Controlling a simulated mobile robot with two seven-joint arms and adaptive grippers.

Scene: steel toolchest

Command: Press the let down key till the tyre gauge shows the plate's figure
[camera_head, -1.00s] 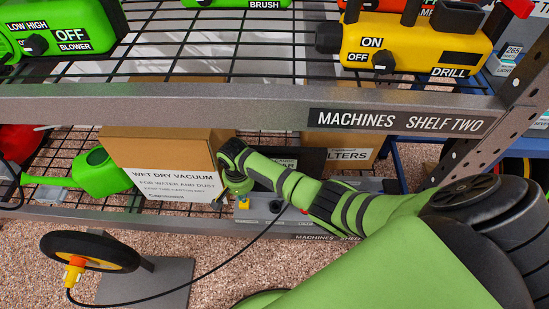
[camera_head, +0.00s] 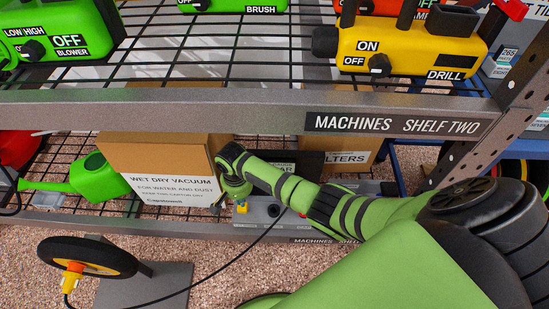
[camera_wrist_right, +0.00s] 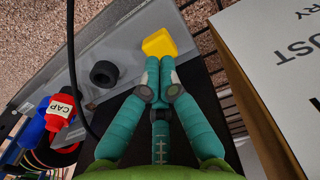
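The grey tyre inflator (camera_head: 258,217) sits on the lower shelf, partly behind my right arm. A small yellow key (camera_head: 242,208) is on its left part; it also shows in the right wrist view (camera_wrist_right: 160,43). My right gripper (camera_wrist_right: 160,62) has its teal fingers together, tips right at the key's near edge; whether they touch or press it I cannot tell. In the head view my right gripper (camera_head: 235,190) is mostly hidden by its own wrist. A black display panel (camera_head: 309,162), with lettering ending "AR", is largely covered by my arm; no figure is readable. My left gripper is out of view.
A black knob (camera_wrist_right: 103,74) and a red CAP piece (camera_wrist_right: 62,110) are left of the key. A carton (camera_head: 155,150) stands close beside the gripper. A wheel (camera_head: 60,248) on a stand, with a black hose (camera_head: 190,288), is front left. The upper shelf beam (camera_head: 220,108) crosses above.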

